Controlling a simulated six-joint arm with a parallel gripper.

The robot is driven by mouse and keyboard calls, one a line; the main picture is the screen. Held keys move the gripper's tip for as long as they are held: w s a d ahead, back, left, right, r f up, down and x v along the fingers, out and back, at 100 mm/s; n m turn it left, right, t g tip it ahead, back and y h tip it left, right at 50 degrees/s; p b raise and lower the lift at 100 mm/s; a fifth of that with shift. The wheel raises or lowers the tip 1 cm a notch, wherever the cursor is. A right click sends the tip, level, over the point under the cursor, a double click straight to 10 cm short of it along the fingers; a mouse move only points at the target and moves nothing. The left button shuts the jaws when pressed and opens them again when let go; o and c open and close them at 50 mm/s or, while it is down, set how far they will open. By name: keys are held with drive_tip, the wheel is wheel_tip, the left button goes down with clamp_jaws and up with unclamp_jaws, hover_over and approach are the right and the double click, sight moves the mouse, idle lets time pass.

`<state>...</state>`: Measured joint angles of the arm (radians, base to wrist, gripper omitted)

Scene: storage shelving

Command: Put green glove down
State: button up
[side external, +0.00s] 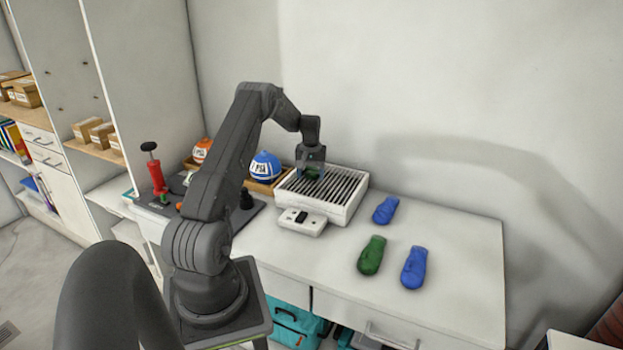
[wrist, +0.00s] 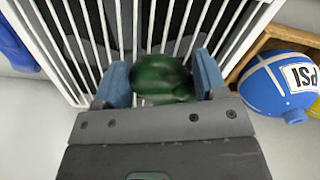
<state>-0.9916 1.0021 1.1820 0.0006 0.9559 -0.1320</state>
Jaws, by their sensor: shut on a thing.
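A green glove (wrist: 163,80) is between the two blue-grey fingers of my gripper (wrist: 160,88) in the wrist view. My gripper (side external: 311,168) is shut on it, over the slatted top of a white box-like rack (side external: 345,205). In the side view only a little of the held green glove (side external: 312,175) shows. I cannot tell whether the glove touches the slats. A second green glove (side external: 372,255) lies on the white counter, with one blue glove (side external: 414,268) to its right and another blue glove (side external: 385,210) behind it.
A blue ball-shaped item marked PSI (side external: 265,166) sits in a wooden tray left of the rack, also in the wrist view (wrist: 280,85). A small white control box (side external: 301,222) stands before the rack. A red hand tool (side external: 157,178) stands left. The counter's right end is clear.

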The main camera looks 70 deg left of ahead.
drive_tip(key=shift+f, duration=0.85)
drive_tip(key=o, duration=0.9)
drive_tip(key=shift+f, duration=0.15)
drive_tip(key=shift+o, duration=0.2)
